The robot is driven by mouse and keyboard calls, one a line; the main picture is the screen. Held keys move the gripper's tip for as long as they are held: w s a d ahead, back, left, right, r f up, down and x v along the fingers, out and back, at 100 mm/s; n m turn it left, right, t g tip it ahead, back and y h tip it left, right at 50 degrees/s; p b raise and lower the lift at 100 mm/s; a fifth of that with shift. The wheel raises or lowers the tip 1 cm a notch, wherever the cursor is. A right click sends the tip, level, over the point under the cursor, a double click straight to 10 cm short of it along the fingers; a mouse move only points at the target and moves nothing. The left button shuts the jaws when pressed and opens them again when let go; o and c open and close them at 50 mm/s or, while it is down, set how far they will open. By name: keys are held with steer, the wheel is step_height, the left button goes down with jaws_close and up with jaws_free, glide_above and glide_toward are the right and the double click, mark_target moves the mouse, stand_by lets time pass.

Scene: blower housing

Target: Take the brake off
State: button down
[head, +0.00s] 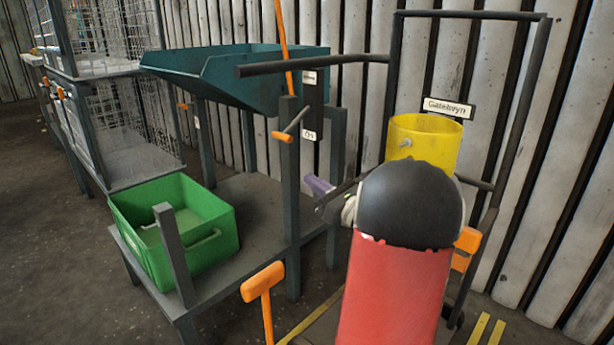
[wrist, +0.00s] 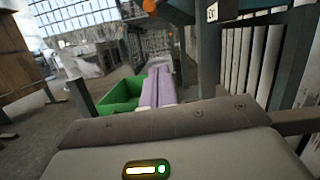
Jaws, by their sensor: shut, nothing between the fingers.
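No part is marked as a brake in a way I can read. An orange T-shaped handle (head: 262,283) stands upright at the bottom centre of the head view. An orange block (head: 465,248) sits low on the dark-framed trolley (head: 520,100), partly behind my arm. A lever with an orange knob (head: 283,137) is on a post beside a small plate reading "On". The fingers also show in the wrist view (wrist: 157,88), together and touching nothing.
A yellow bucket (head: 425,140) is on the trolley, below a "Gatewyn" sign. A teal hopper (head: 235,75) rises over a grey bench (head: 265,205) holding a green crate (head: 185,225). Wire cages stand at left. A corrugated wall closes the back. Floor is clear at lower left.

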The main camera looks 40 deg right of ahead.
mark_target(296, 122)
steer(key=w+a+r, duration=0.1)
steer(key=w+r, duration=0.5)
steer(key=w, duration=0.1)
steer(key=shift+w+a, duration=0.25)
steer(key=shift+w, duration=0.15)
steer(key=shift+r, duration=0.15)
